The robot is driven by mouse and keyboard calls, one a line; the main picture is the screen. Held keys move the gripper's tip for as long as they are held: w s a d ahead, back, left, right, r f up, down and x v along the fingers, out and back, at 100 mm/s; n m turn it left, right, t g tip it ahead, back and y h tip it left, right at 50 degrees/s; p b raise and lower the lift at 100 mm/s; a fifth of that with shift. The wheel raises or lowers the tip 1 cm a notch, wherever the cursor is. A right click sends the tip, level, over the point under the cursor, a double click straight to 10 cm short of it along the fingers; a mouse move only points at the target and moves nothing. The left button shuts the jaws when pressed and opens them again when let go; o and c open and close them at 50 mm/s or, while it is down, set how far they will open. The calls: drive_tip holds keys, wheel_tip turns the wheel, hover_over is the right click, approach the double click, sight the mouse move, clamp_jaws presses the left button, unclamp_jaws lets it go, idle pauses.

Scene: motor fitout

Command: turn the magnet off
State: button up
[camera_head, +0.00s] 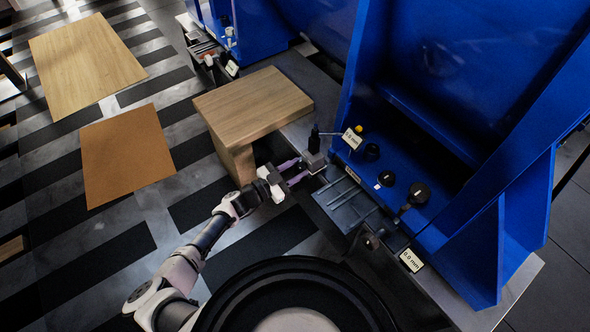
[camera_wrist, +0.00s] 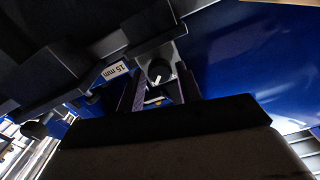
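A small grey block (camera_head: 315,161), which looks like the magnet base, stands at the edge of the metal plate beside the blue machine, with a dark upright post (camera_head: 314,138) on it. In the wrist view, the block's face carries a round dark knob (camera_wrist: 159,71) with a white pointer mark. My gripper (camera_head: 303,170) is at the block, its two purple fingers apart. In the wrist view the fingers of my gripper (camera_wrist: 159,92) frame the knob from both sides. I cannot tell whether they touch it.
The blue machine frame (camera_head: 480,180) rises on the right. A wooden stool-like block (camera_head: 252,103) stands close behind my gripper. Dark parts (camera_head: 345,190) and a white label (camera_head: 411,260) lie along the plate edge. Flat boards (camera_head: 125,152) lie on the striped floor at left.

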drive_tip(key=shift+o, duration=1.2)
drive_tip(key=v, duration=1.3)
drive_tip(key=shift+s+a, duration=0.25)
drive_tip(key=shift+a, duration=0.1)
drive_tip(key=shift+p, duration=0.3)
